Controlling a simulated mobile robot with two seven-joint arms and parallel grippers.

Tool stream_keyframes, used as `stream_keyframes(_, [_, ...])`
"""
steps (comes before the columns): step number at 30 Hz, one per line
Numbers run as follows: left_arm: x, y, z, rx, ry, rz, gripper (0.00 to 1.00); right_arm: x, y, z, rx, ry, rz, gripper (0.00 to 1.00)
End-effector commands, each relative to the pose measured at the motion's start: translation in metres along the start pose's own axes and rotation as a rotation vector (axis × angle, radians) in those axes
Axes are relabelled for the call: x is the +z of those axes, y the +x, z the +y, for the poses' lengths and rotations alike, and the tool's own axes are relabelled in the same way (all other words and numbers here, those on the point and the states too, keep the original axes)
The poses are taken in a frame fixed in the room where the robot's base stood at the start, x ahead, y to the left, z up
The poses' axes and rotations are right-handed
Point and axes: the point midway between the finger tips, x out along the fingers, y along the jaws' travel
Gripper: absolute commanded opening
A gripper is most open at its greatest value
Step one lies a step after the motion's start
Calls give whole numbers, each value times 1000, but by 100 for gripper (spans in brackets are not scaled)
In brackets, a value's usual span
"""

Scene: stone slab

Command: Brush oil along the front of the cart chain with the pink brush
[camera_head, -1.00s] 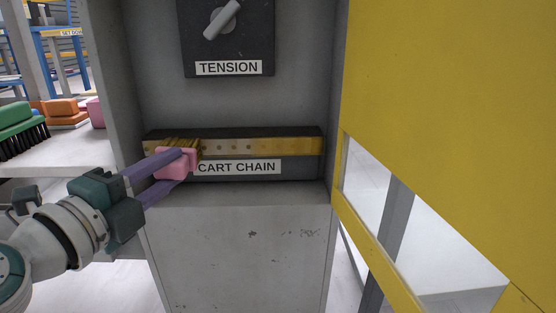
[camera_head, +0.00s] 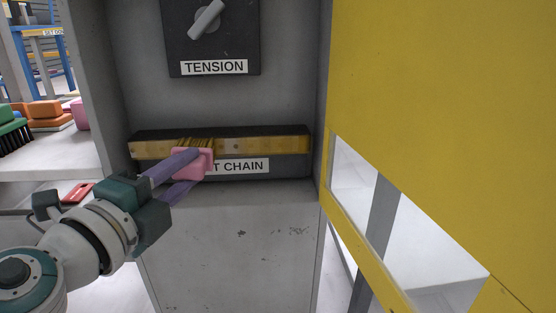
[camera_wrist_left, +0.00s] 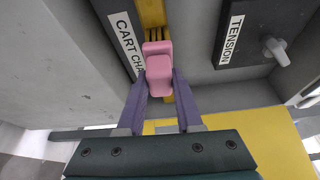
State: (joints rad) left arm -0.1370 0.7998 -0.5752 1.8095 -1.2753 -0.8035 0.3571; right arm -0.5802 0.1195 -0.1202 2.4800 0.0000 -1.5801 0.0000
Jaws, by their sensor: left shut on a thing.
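The cart chain (camera_head: 275,146) is a brass-coloured strip on a dark block inside a grey recess, with a "CART CHAIN" label below it. My left gripper (camera_head: 190,166) is shut on the pink brush (camera_head: 194,163). The brush's yellow-brown bristles lie against the front of the chain, left of its middle, and the brush covers part of the label. In the left wrist view, the pink brush (camera_wrist_left: 158,70) sits between the purple fingers, bristles towards the chain (camera_wrist_left: 151,13). My right gripper does not show.
A dark panel (camera_head: 211,45) with a grey knob and "TENSION" label is above the chain. A yellow panel (camera_head: 440,110) stands close on the right. A shelf at the left holds a green brush (camera_head: 14,130) and orange ones (camera_head: 48,113).

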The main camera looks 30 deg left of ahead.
Motion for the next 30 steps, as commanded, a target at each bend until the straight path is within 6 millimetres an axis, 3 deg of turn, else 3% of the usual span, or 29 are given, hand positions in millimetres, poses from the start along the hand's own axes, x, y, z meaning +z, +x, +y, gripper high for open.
stream_keyframes(14, [-8, 3, -1, -1, 0, 1, 0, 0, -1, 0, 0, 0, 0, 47])
stream_keyframes(30, [-33, 15, -4, -1, 1, 0, 0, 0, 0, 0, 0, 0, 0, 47])
